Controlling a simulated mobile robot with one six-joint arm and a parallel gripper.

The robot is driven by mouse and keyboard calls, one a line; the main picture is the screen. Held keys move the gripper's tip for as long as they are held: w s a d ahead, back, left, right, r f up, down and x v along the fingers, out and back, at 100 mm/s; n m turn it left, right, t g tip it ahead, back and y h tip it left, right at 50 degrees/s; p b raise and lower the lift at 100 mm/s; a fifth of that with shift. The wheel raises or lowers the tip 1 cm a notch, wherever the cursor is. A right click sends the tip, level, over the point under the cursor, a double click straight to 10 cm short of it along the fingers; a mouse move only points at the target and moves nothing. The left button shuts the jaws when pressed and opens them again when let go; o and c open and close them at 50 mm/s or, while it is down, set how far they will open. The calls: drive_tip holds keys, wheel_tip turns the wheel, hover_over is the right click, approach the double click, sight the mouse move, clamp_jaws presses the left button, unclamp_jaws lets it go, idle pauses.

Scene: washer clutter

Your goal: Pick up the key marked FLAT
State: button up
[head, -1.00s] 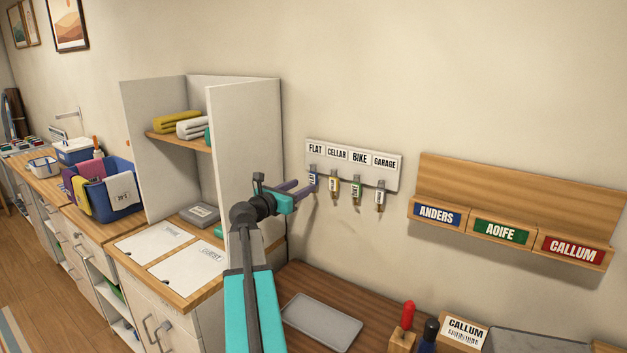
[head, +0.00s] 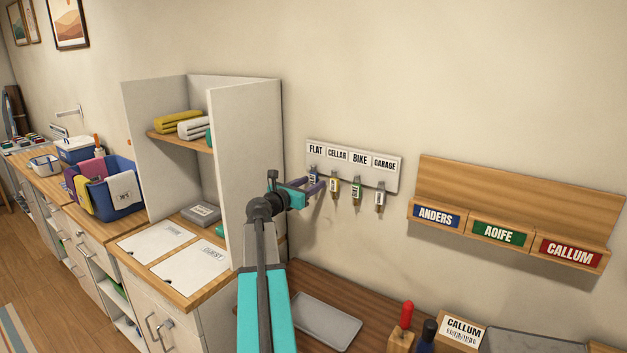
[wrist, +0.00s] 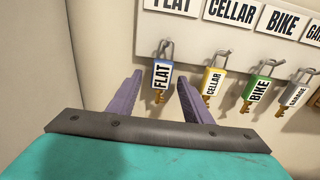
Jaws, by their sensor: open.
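The FLAT key hangs on a hook under the FLAT label, with a blue-edged white tag (wrist: 162,75) marked FLAT in the wrist view. In the head view its tag (head: 314,174) shows just above my gripper's fingers. My gripper (wrist: 155,92) is open, its two purple fingers pointing at the rack. In the wrist view the FLAT tag appears between the fingertips, slightly beyond them; I cannot tell the exact depth. The gripper (head: 316,184) holds nothing.
The yellow CELLAR key (wrist: 211,84), green BIKE key (wrist: 258,90) and grey GARAGE key (wrist: 297,94) hang to the right, CELLAR close to the right finger. The white cabinet side panel (head: 258,150) stands left of the rack. A grey tray (head: 325,320) lies below.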

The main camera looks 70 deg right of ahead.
idle(0.4)
drive_tip(key=c, duration=1.1)
drive_tip(key=shift+r, duration=0.2)
drive_tip(key=shift+c, duration=0.2)
